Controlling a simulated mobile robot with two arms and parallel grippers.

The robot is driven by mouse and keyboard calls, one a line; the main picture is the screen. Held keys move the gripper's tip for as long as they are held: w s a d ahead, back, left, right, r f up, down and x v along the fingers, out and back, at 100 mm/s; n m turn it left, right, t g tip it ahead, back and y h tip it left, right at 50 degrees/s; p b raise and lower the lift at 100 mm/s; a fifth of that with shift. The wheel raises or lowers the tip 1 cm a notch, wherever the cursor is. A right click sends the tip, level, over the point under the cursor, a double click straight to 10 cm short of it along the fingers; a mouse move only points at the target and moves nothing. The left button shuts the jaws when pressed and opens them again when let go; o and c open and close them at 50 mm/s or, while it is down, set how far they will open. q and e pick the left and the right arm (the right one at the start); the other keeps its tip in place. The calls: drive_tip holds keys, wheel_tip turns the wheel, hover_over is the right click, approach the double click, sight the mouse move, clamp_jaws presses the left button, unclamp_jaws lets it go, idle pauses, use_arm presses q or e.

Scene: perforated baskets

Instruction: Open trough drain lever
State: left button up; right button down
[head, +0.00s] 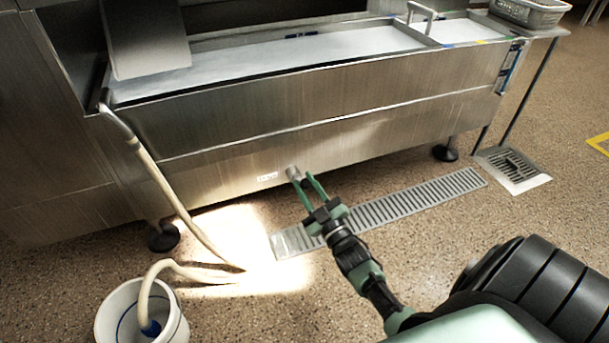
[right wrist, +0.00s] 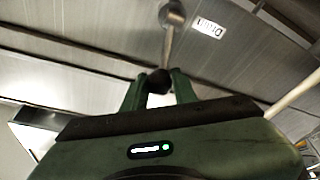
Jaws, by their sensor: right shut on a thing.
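The trough drain lever (head: 293,173) is on the lower front panel of the steel trough (head: 330,115), beside a small white label. In the right wrist view its metal pivot (right wrist: 172,14) and thin rod run down to a dark grip (right wrist: 158,82). My right gripper (head: 306,182) comes in from the lower right with its green fingers at the lever. In the right wrist view the fingers are on either side of the dark grip, shut on it. The rod is partly hidden by the fingers in the head view. My left gripper is not in view.
A slotted floor drain (head: 400,208) lies below the trough, with a square grate (head: 513,165) farther right. A pale hose (head: 165,190) runs from the trough to a white bucket (head: 112,312) at lower left. The label (right wrist: 209,26) reads "Drain". A perforated basket (head: 530,12) stands at upper right.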

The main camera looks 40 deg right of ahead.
drive_tip(key=shift+s+a+f, duration=0.1)
drive_tip(key=shift+s+f, duration=0.05)
drive_tip(key=shift+f, duration=0.35)
drive_tip(key=shift+s+a+f, duration=0.1)
drive_tip(key=shift+s+f, duration=0.05)
drive_tip(key=shift+f, duration=0.3)
drive_tip(key=c, duration=1.4)
unclamp_jaws()
drive_tip(key=shift+a, duration=0.1)
drive_tip(key=shift+o, duration=1.4)
drive_tip(key=shift+w+f, duration=0.1)
drive_tip(key=shift+r, duration=0.2)
